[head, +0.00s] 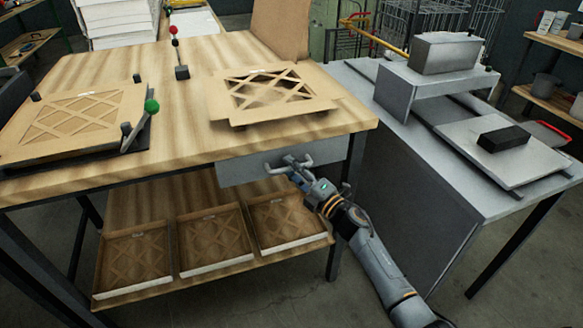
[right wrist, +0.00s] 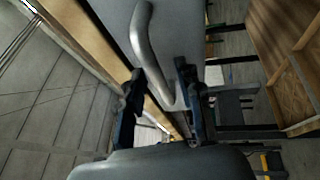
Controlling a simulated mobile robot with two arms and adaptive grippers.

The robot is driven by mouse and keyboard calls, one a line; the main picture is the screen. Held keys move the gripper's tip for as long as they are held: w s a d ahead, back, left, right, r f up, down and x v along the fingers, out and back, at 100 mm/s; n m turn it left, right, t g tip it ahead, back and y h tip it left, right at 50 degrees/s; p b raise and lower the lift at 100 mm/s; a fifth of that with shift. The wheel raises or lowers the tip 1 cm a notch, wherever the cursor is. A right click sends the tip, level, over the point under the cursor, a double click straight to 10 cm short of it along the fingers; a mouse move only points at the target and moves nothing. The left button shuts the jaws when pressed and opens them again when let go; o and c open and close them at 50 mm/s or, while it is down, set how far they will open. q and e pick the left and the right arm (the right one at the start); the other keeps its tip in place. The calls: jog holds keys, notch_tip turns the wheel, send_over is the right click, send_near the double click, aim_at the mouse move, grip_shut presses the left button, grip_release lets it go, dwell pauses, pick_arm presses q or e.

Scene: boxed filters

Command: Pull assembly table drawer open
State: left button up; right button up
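The assembly table (head: 180,75) has a light wooden top. A grey drawer (head: 235,172) sits under its right front edge and looks closed, with its front close below the tabletop edge. The drawer has a curved metal handle (head: 274,168), which also shows in the right wrist view (right wrist: 147,45). My right gripper (head: 295,166) is at the right part of the handle. In the right wrist view its two dark fingers (right wrist: 159,88) stand apart, with the lower end of the handle between them. I cannot tell whether either finger touches it. My left gripper is not in view.
Cardboard filter frames with lattices lie on the tabletop at left (head: 70,120) and right (head: 265,95). A lower shelf (head: 150,205) holds three boxed filters. A grey metal table (head: 480,185) stands close on the right. Open floor lies in front.

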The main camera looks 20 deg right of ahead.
jog(key=shift+w+a, duration=0.15)
jog(key=shift+w, duration=0.15)
grip_shut()
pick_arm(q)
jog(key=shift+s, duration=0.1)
pick_arm(e)
jog(key=shift+s, duration=0.1)
